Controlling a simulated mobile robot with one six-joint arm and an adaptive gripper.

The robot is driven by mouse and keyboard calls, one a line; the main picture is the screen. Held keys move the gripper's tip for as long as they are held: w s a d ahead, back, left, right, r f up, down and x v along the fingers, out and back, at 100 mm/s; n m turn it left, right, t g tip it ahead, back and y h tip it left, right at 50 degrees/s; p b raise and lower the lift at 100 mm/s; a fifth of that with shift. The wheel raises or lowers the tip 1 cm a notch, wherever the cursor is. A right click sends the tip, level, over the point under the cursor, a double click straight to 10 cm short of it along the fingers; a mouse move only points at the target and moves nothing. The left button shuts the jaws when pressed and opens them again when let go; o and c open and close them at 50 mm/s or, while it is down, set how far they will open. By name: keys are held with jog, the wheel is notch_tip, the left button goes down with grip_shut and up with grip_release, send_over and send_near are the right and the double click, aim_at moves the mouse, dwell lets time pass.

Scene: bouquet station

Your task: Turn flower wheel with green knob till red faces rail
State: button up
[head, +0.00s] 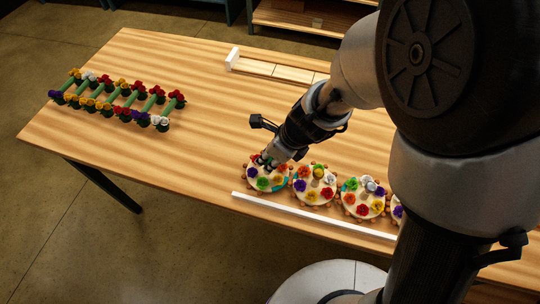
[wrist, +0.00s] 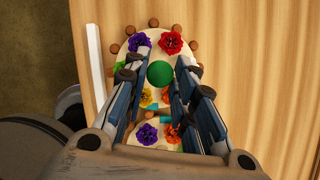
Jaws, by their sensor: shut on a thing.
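The flower wheel with the green knob (wrist: 160,74) is the leftmost wheel (head: 248,184) of the row in the head view. It is a pale toothed disc carrying several coloured flowers. My gripper (head: 266,163) reaches down over its middle; in the wrist view my fingers (wrist: 160,88) are closed in on either side of the green knob. The wheel's red flower (wrist: 171,42) is at the far right side, away from the rail. A green flower (wrist: 118,68) is nearest the white rail (wrist: 95,60), which also runs in front of the wheels in the head view (head: 315,217).
A second wheel (head: 315,199) and a third wheel (head: 362,210) stand close to the right; another is partly hidden behind my arm. A rack of flowers (head: 118,101) stands at the left. A wooden strip with a white end (head: 233,58) lies at the back. The table's middle is clear.

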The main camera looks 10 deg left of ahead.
grip_shut()
jog(key=n+p, duration=0.1)
jog(key=n, duration=0.1)
jog(key=n+g+p, duration=0.1)
jog(key=n, duration=0.1)
jog(key=n+g, duration=0.1)
jog(key=shift+w+n+p, duration=0.25)
jog(key=shift+n+p, duration=0.15)
jog(key=n+g+p, duration=0.1)
jog(key=n+p, duration=0.1)
jog(key=n, duration=0.1)
jog(key=n+g+h+p, duration=0.1)
jog(key=n, duration=0.2)
jog(key=shift+w+a+g+p, duration=0.1)
jog(key=shift+w+g+p, duration=0.05)
jog(key=shift+g+p, duration=0.2)
jog(key=n+h+p, duration=0.1)
jog(key=n, duration=0.2)
jog(key=n+g+h+p, duration=0.1)
jog(key=n, duration=0.2)
jog(key=shift+w+a+n, duration=0.1)
jog(key=shift+a+n, duration=0.1)
jog(key=shift+n, duration=0.2)
jog(key=n+h, duration=0.1)
jog(key=n, duration=0.1)
jog(key=n+h+p, duration=0.1)
jog(key=n, duration=0.2)
jog(key=shift+a+g, duration=0.15)
jog(key=shift+g, duration=0.1)
jog(key=shift+n, duration=0.3)
